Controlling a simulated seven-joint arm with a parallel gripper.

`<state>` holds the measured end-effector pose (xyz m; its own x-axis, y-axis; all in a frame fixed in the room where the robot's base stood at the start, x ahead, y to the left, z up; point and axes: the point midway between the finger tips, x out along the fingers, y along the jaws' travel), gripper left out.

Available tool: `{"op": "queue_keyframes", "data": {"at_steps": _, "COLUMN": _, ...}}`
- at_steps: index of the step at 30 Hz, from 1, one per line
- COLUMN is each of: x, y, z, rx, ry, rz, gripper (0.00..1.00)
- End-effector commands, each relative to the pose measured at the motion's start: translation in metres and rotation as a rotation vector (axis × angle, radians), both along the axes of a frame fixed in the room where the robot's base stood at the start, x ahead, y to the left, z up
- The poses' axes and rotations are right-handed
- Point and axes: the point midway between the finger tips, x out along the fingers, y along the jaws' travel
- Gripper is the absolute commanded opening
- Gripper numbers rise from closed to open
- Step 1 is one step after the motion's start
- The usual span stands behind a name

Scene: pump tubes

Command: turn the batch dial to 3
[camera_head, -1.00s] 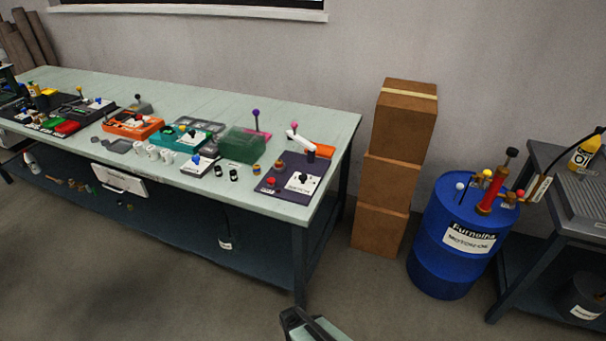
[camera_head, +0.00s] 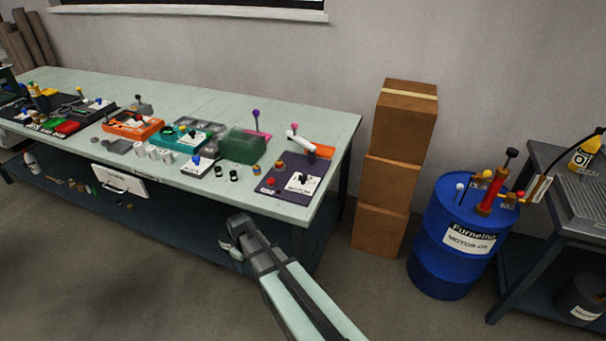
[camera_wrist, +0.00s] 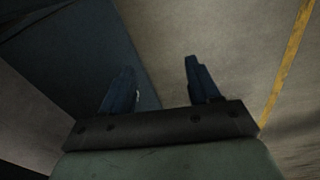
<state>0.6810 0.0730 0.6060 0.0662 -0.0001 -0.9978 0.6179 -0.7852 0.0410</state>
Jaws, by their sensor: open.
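The batch dial (camera_head: 303,178) is a dark knob on a white labelled plate, set on a dark purple panel (camera_head: 285,194) at the right end of the long bench. Its printed numbers are too small to read, so its setting cannot be told. My gripper (camera_head: 230,243) is in front of the bench, below the tabletop edge and to the left of and lower than the dial. In the wrist view my gripper (camera_wrist: 158,85) shows two dark fingers, apart and empty, over the floor and a dark blue surface. The dial does not show in the wrist view.
Cardboard boxes (camera_head: 395,180) and a blue drum (camera_head: 450,235) stand right of the bench. The floor in front is clear.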

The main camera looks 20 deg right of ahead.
Motion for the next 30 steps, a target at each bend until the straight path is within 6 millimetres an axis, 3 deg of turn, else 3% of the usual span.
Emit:
{"op": "queue_keyframes", "data": {"at_steps": 1, "x": 0.02, "y": 0.006, "z": 0.016, "rx": 0.002, "ry": -0.032, "rz": 0.027, "gripper": 0.61}}
{"op": "queue_keyframes", "data": {"at_steps": 3, "x": 0.041, "y": 0.014, "z": 0.038, "rx": 0.002, "ry": -0.07, "rz": 0.066, "gripper": 0.61}}
{"op": "queue_keyframes", "data": {"at_steps": 9, "x": 0.093, "y": 0.034, "z": 0.1, "rx": 0.0, "ry": -0.172, "rz": 0.169, "gripper": 0.61}}
{"op": "queue_keyframes", "data": {"at_steps": 20, "x": 0.141, "y": 0.054, "z": 0.176, "rx": -0.013, "ry": -0.28, "rz": 0.282, "gripper": 0.61}}
{"op": "queue_keyframes", "data": {"at_steps": 23, "x": 0.151, "y": 0.047, "z": 0.194, "rx": -0.021, "ry": -0.288, "rz": 0.304, "gripper": 0.61}}
{"op": "queue_keyframes", "data": {"at_steps": 30, "x": 0.162, "y": -0.013, "z": 0.224, "rx": -0.05, "ry": -0.227, "rz": 0.344, "gripper": 0.61}}
